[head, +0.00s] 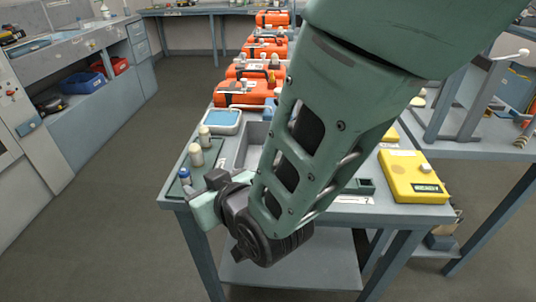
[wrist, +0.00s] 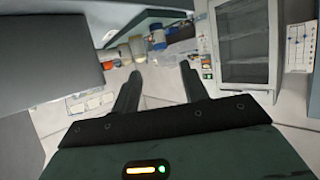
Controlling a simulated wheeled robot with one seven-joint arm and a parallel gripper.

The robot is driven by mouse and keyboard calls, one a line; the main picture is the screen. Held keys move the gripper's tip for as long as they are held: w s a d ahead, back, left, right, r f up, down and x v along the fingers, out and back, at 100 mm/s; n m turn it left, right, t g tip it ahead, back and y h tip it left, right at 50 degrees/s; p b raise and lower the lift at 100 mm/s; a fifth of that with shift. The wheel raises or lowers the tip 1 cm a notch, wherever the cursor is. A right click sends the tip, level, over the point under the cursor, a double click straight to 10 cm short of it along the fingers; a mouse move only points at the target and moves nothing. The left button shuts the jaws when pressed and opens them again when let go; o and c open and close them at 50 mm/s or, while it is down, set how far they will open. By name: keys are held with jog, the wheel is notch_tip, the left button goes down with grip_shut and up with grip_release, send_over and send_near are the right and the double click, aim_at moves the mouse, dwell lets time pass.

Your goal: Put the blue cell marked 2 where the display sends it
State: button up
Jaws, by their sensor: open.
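A small cell with a blue body (head: 184,176) stands upright on a dark green mat (head: 180,189) at the table's front left corner. Two cream-coloured cells (head: 196,155) stand behind it. Any mark on the cells is too small to read. A yellow unit (head: 415,170) with a dark display (head: 426,188) sits at the front right; its text is unreadable. My gripper (wrist: 160,78) is open, with nothing between its fingers in the wrist view. In the head view its body is just right of the blue cell, at the table's front edge; the fingertips are unclear.
Several orange cases (head: 246,92) line the table's far part. My arm hides the table's middle. The floor (head: 110,190) to the left is clear.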

jog(key=s+d+r+g+h, duration=0.1)
jog(key=s+d+g+h, duration=0.1)
jog(key=s+d, duration=0.3)
jog(key=s+d+r+g+h, duration=0.1)
jog(key=s+d+g+h, duration=0.2)
jog(key=d, duration=0.9)
jog(key=s+d+r+g+h, duration=0.1)
jog(key=s+d+g+h, duration=0.2)
jog(key=s+d+g, duration=0.2)
jog(key=s+d, duration=0.2)
jog(key=d, duration=0.2)
jog(key=shift+s+r+m, duration=0.25)
jog(key=shift+s+m, duration=0.05)
jog(key=shift+s, duration=0.1)
jog(key=shift+r, duration=0.1)
